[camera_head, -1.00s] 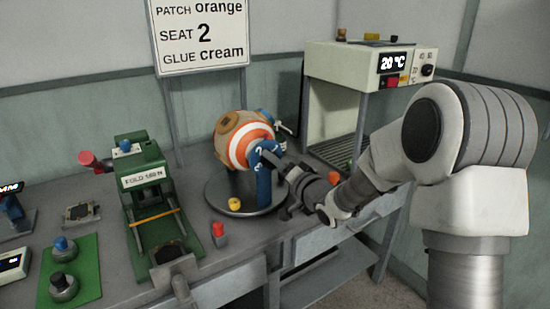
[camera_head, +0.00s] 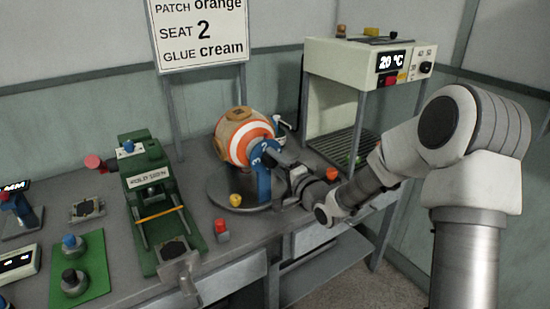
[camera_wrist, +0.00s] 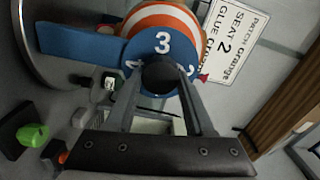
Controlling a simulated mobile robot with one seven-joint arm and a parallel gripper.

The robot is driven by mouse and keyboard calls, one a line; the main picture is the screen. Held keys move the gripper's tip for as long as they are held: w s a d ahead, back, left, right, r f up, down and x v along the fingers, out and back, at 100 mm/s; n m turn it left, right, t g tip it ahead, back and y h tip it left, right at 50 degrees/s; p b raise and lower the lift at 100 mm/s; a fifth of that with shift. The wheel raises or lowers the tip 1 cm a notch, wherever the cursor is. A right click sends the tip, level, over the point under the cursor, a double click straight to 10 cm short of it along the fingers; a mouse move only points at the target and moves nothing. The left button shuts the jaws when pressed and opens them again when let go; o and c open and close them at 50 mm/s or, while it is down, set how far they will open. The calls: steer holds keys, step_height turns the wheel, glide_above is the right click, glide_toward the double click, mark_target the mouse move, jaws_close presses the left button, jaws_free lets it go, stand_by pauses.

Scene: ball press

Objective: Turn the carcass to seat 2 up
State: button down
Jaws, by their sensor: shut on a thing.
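The carcass (camera_head: 238,146) is a ball with orange and white rings and tan patches, held above a round grey turntable (camera_head: 222,202). A blue upright (camera_head: 264,190) stands at its right side. A blue numbered disc (camera_wrist: 163,42) there shows 3 in the middle, 2 to the right and part of a 4 to the left in the wrist view. My gripper (camera_head: 275,157) is at this disc from the right. In the wrist view my gripper (camera_wrist: 160,82) is shut on a dark round knob (camera_wrist: 158,76) at the disc's hub. The ball's far side is hidden.
A sign (camera_head: 202,32) reads patch orange, seat 2, glue cream. A green press (camera_head: 150,190) stands left. A heater box (camera_head: 352,68) showing 20 °C stands at the back right.

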steer(key=shift+m+p, duration=0.55)
steer(key=shift+m, duration=0.35)
steer(key=shift+c, duration=1.3)
jaws_free()
steer(key=shift+s, duration=0.1)
steer(key=p+v, duration=0.1)
steer(key=v, duration=1.6)
steer(key=shift+d, duration=0.15)
